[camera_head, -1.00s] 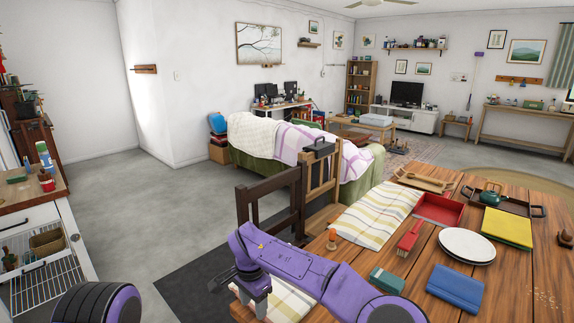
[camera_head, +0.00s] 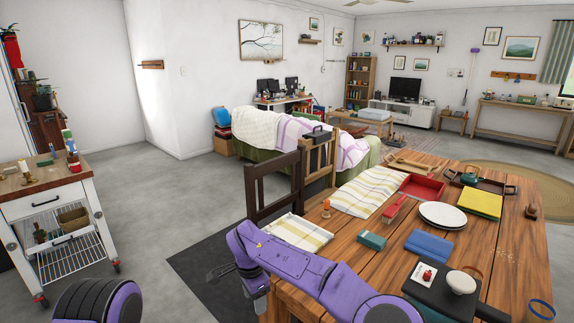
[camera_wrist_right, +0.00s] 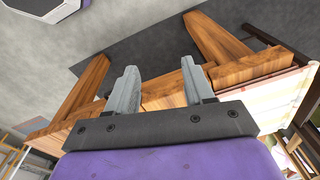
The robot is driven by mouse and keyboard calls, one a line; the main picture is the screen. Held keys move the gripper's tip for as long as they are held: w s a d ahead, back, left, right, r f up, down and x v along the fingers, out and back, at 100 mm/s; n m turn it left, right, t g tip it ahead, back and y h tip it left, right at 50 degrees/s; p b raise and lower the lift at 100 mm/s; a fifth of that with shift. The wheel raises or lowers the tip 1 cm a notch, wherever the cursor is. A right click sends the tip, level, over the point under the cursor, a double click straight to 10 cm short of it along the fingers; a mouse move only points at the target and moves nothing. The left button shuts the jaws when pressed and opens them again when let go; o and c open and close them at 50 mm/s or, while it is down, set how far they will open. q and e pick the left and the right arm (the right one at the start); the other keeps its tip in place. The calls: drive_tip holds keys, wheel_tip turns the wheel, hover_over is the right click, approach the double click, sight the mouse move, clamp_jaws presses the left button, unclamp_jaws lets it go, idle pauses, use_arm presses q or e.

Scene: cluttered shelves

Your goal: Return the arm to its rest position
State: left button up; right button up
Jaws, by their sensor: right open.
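My right arm (camera_head: 305,279) is purple and bent in front of the wooden table (camera_head: 342,233) in the head view. Its gripper (camera_head: 240,283) hangs down near the table's front left corner. In the right wrist view the gripper (camera_wrist_right: 160,88) has its two grey fingers apart, with nothing between them. Beyond the fingers are the table's wooden edge and legs, above the dark mat. My left gripper is not in view; only a dark rounded part of mine with a purple side shows at the bottom left of the head view.
The table bears a red tray (camera_head: 422,187), a white plate (camera_head: 443,215), a blue cloth (camera_head: 429,246) and a black box (camera_head: 441,285). A wooden chair (camera_head: 262,185) stands behind the arm. A white kitchen cart (camera_head: 50,208) is at the left. The grey floor between is clear.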

drive_tip(key=s+d+f+n+t+h, duration=0.1)
drive_tip(key=s+d+f+t, duration=0.3)
drive_tip(key=s+d+f, duration=0.5)
drive_tip(key=s+d+f+n+t+h, duration=0.1)
drive_tip(key=s+d+f+t, duration=0.5)
drive_tip(key=f, duration=0.5)
drive_tip(key=s+d+n+g+h, duration=0.1)
drive_tip(key=s+d+g, duration=0.6)
drive_tip(key=s+d, duration=1.6)
drive_tip(key=shift+d+f+n, duration=0.3)
drive_tip(key=shift+d+n, duration=0.1)
drive_tip(key=shift+n, duration=0.3)
